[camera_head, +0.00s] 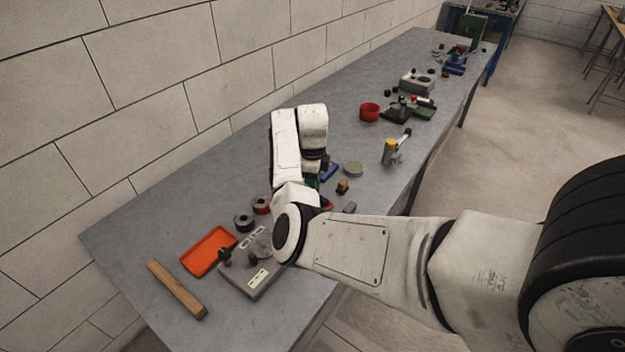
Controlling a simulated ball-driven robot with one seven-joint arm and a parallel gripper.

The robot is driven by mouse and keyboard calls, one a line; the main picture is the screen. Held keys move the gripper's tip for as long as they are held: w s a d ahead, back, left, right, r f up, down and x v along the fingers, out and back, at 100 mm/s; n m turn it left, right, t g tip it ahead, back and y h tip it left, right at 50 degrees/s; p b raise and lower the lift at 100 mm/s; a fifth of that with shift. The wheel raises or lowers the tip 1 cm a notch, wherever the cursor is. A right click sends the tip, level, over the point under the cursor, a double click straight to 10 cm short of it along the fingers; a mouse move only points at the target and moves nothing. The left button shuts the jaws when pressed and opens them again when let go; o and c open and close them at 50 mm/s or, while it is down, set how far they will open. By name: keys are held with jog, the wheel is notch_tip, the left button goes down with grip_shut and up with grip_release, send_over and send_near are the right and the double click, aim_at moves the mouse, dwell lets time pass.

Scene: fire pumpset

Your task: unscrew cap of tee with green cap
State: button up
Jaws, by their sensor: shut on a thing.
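My gripper (314,174) is low over the middle of the long grey bench, under my white wrist. Its fingers are small, dark and mostly hidden by my arm. A bit of green (313,183) shows right at the fingers; it looks like the green cap, with the gripper shut on it. The tee's body is hidden behind my arm, so I cannot tell how far the cap is threaded on.
A blue part (329,172), a round shallow dish (353,168) and a small amber-brown piece (342,186) lie close right of the gripper. A yellow-topped fitting (391,151) stands farther right. An orange tray (208,251), wooden bar (176,289) and grey fixture (246,276) are nearer.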

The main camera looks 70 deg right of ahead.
jog(key=shift+r+n+p, duration=0.2)
jog(key=shift+n+p, duration=0.5)
jog(key=shift+n, duration=0.3)
jog(key=shift+f+n+p, duration=0.2)
jog(key=shift+n+p, duration=0.15)
jog(key=shift+n, duration=0.95)
jog(key=n+p, duration=0.1)
jog(key=n, duration=0.1)
jog(key=shift+r+n+p, duration=0.15)
jog(key=shift+n+p, duration=0.15)
jog(key=shift+n, duration=0.9)
jog(key=n, duration=0.4)
jog(key=shift+n, duration=0.3)
